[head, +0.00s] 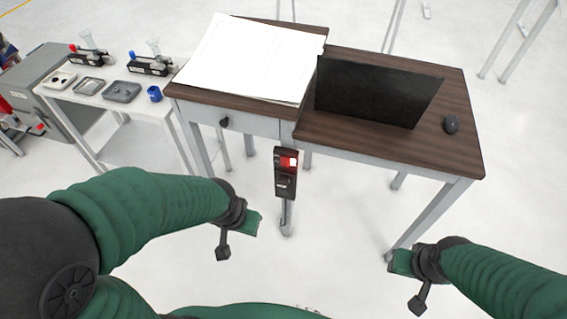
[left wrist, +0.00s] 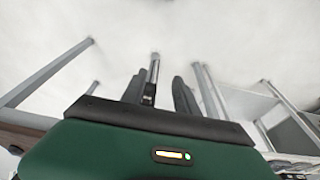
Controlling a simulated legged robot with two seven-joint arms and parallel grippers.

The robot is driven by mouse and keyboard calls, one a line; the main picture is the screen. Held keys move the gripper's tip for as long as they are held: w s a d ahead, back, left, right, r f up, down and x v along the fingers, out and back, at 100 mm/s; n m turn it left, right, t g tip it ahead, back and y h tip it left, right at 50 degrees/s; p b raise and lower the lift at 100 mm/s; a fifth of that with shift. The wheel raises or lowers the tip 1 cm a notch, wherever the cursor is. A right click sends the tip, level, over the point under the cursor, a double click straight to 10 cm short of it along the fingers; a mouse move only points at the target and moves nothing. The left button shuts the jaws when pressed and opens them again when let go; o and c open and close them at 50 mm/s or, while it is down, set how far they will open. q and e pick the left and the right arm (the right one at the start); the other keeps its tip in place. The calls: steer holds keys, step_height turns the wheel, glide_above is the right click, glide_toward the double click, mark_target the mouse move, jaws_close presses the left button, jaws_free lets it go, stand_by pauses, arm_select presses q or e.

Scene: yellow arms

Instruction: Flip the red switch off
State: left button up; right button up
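The red switch (head: 289,161) glows on the upper face of a dark upright switch box (head: 286,183). The box stands on a thin grey post in front of the desks in the head view. My left gripper (head: 252,223) is low and to the left of the box, apart from it. In the left wrist view two dark fingers (left wrist: 159,90) show with a gap between them, and a thin post-like shape appears in that gap. No held object can be made out. My right gripper (head: 399,262) is far to the right of the box, touching nothing; its fingers are not clear.
A brown-topped desk (head: 455,105) holds a black monitor (head: 372,95) and a dark mouse (head: 451,124). A white sheet (head: 250,60) lies on the desk beside it. The floor around the post is clear.

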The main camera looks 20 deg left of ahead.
arm_select(q)
steer(key=shift+w+f, duration=0.15)
steer(key=shift+f, duration=0.05)
steer(key=shift+c, duration=1.2)
steer(key=w+f+t+b, duration=0.2)
steer(key=w+f, duration=0.1)
steer(key=w, duration=0.1)
steer(key=w+f+t+b, duration=0.2)
steer(key=w+f+b, duration=0.1)
steer(key=w+f, duration=0.1)
steer(key=w+f+t+b, duration=0.2)
steer(key=w+f, duration=0.2)
steer(key=shift+w+f+b, duration=0.15)
steer(key=shift+w+b, duration=0.15)
steer(key=shift+b, duration=0.1)
jaws_close()
steer(key=w+f+t+b, duration=0.1)
steer(key=t+b, duration=0.1)
steer(key=w+t+b, duration=0.1)
steer(key=w+t, duration=0.1)
steer(key=w+f+t+b, duration=0.1)
steer(key=t+b, duration=0.1)
steer(key=t, duration=0.1)
steer(key=shift+w+d+f+b, duration=0.15)
steer(key=shift+d+f+b, duration=0.05)
steer(key=shift+f+b, duration=0.1)
